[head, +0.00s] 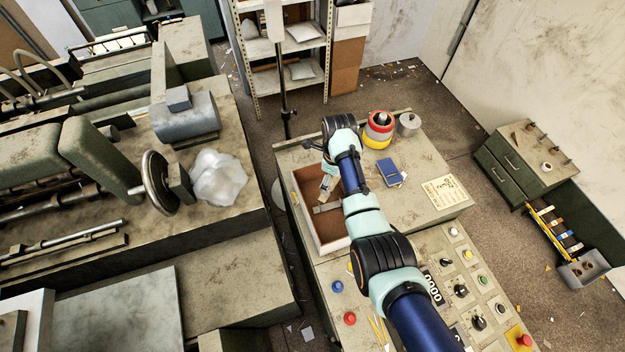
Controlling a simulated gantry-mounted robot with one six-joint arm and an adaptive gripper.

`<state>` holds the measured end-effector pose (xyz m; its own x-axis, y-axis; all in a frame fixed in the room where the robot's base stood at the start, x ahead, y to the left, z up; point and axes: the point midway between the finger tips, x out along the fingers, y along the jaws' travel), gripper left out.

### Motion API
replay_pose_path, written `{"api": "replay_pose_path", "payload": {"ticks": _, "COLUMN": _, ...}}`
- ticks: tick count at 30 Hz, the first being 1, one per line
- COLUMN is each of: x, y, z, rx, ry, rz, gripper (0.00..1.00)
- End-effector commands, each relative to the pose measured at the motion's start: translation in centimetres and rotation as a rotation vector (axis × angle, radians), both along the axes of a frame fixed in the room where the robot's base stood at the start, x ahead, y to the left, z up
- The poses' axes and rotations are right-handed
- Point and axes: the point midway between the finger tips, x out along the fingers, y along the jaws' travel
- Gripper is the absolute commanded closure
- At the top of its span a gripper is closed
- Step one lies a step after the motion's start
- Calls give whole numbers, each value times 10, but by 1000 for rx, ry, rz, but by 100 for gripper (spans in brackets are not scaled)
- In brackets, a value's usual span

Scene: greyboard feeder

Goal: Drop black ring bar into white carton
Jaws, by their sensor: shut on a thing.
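The white carton (332,229) stands open on the worktop in the middle of the head view. It has pale walls and a brown inside. My gripper (326,186) points down over the carton's opening, at its upper right part. It is shut on the black ring bar, which is too small and too covered by the gripper to make out clearly. A grey flat piece (327,207) shows just below the gripper, within the carton's outline. I cannot tell whether it lies in the carton or is part of what I hold. My arm hides the carton's right side.
Red and yellow rolls (378,130), a grey pot (408,125), a blue box (390,172) and a paper sheet (444,192) are on the worktop right of the arm. A control panel (470,275) with buttons lies in front. A large machine (190,200) stands left.

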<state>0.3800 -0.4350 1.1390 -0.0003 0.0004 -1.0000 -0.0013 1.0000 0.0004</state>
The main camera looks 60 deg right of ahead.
Motion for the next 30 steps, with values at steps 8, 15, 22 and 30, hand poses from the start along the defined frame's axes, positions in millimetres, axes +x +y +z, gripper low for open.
{"api": "replay_pose_path", "payload": {"ticks": 8, "x": 1, "y": 1, "z": -17, "rx": 0, "ry": 0, "rz": 3, "gripper": 47}}
{"api": "replay_pose_path", "payload": {"ticks": 15, "x": 1, "y": 1, "z": -52, "rx": 0, "ry": 0, "rz": 4, "gripper": 47}}
{"api": "replay_pose_path", "payload": {"ticks": 22, "x": 1, "y": 1, "z": -61, "rx": -1, "ry": 0, "rz": 5, "gripper": 47}}
{"api": "replay_pose_path", "payload": {"ticks": 30, "x": 1, "y": 1, "z": -60, "rx": 0, "ry": 0, "rz": 5, "gripper": 0}}
